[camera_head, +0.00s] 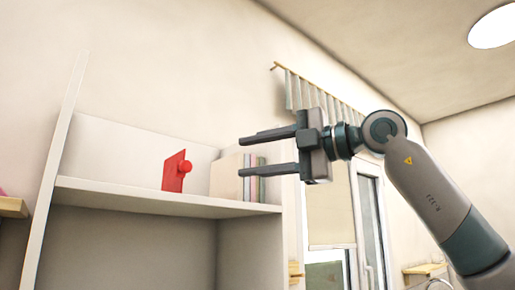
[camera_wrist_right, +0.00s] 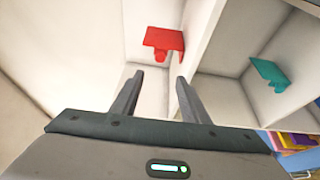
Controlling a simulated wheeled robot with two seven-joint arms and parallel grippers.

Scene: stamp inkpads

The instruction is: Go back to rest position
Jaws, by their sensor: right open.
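My right gripper (camera_head: 269,152) is open and empty in the head view, raised in front of the shelf with its fingers pointing left. In the right wrist view its two fingers (camera_wrist_right: 158,82) stand apart with nothing between them. A red stamp-like object (camera_head: 174,171) with a round knob stands on the shelf's upper board, left of the fingers and apart from them. The red object also shows in the right wrist view (camera_wrist_right: 163,40), beyond the fingertips. A teal object (camera_wrist_right: 270,73) of similar shape is in the neighbouring compartment. My left gripper is not in view.
The white shelf (camera_head: 150,196) has a tall side panel at left. Several books (camera_head: 250,178) stand right of the red object, behind the gripper. Colourful items (camera_wrist_right: 292,142) lie at the lower right of the wrist view. A window (camera_head: 330,225) is behind my right arm.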

